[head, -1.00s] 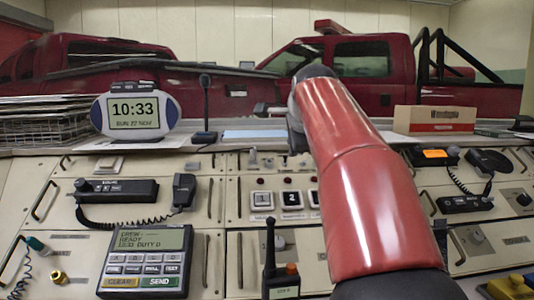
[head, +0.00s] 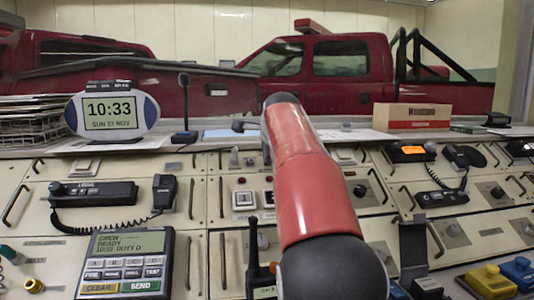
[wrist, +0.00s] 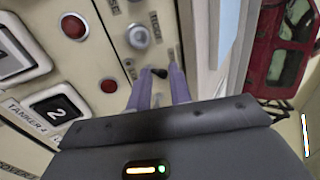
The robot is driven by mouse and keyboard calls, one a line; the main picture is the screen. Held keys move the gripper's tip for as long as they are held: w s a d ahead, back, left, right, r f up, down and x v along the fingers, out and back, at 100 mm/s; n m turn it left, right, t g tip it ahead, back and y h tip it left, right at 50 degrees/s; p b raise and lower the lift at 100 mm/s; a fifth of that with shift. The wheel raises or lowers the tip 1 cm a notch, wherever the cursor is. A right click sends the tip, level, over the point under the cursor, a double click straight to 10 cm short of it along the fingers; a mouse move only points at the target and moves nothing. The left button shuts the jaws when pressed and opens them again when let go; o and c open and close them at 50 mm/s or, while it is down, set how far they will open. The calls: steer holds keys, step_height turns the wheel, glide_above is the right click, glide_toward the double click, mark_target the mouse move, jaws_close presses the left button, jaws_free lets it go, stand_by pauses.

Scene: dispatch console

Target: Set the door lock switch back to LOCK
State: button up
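In the wrist view my gripper (wrist: 159,90) has two pale purple fingers pointing at the console panel, with a gap between them. A small dark switch lever (wrist: 160,73) shows in that gap, near the fingertips. Whether the fingers touch it is not clear. Small lettering lies beside it, partly covered by a finger and too blurred to read surely, so I cannot tell which position the lever is in. In the head view my red arm reaches over the console and hides the gripper's fingers.
In the wrist view a grey knob (wrist: 139,36), red lamps (wrist: 74,26) and a button marked 2 (wrist: 59,110) are nearby. In the head view a clock (head: 112,115), a gooseneck microphone (head: 184,110) and a cardboard box (head: 411,117) stand on the ledge. A keypad terminal (head: 126,263) sits front left.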

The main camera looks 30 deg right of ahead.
steer(key=shift+f, duration=0.2)
stand_by(0.5)
steer(key=shift+s+a+f+b, duration=0.15)
steer(key=shift+s+f+b, duration=0.4)
steer(key=shift+b, duration=0.25)
steer(key=shift+r, duration=0.3)
steer(key=shift+s+a+r+p, duration=0.15)
steer(key=shift+s+r+p, duration=0.25)
steer(key=shift+r+p, duration=0.35)
steer(key=r, duration=0.1)
steer(key=s+r+p, duration=0.2)
steer(key=shift+s+a+r, duration=0.15)
steer(key=shift+a+r, duration=0.1)
steer(key=shift+a, duration=0.05)
